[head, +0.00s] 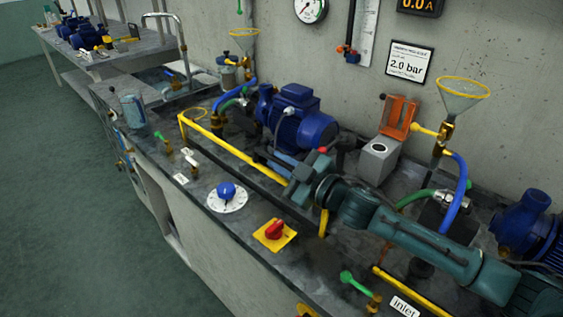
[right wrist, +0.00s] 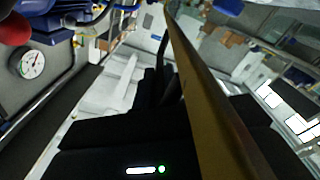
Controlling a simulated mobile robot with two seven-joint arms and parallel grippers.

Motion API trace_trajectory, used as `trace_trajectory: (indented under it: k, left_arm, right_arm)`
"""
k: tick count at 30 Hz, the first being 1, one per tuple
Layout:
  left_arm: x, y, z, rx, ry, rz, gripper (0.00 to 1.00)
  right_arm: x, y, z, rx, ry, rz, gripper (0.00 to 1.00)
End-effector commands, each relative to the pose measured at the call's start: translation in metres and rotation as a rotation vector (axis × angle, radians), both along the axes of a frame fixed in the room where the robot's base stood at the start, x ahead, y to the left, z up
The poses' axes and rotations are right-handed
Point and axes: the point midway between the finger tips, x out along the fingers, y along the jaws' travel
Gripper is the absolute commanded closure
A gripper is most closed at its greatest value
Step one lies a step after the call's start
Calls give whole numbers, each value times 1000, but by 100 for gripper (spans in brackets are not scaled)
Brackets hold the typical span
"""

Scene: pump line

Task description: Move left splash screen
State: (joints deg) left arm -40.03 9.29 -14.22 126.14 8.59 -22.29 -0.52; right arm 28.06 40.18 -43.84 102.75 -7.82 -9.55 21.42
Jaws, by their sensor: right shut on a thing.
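The left splash screen (head: 235,152) shows as a long yellow-edged frame along the front of the pump bench in the head view. Its clear pane is hard to make out. My right gripper (head: 287,178) is at its top edge toward the right end, shut on it. In the right wrist view the screen's yellow-brown edge (right wrist: 205,85) runs lengthwise between the black fingers. Whether its lower edge touches the bench is unclear. My left gripper is in neither view.
A blue pump motor (head: 298,118) stands behind the screen. A blue knob (head: 227,191) and a red switch (head: 275,229) sit in front. A second yellow-edged screen (head: 411,290) is at lower right. Floor at left is clear.

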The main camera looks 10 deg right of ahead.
Motion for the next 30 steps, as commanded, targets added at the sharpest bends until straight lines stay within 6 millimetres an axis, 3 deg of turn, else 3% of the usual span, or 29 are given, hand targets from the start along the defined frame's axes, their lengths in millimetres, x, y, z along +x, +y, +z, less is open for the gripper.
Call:
trace_trajectory:
  k: [9,17,30]
  left_arm:
    - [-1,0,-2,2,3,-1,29]
    - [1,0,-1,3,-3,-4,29]
    - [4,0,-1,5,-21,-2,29]
  right_arm:
    - [0,0,0,0,1,-1,67]
    - [-2,-2,0,0,1,-1,67]
    - [-54,-36,-2,-1,3,-1,67]
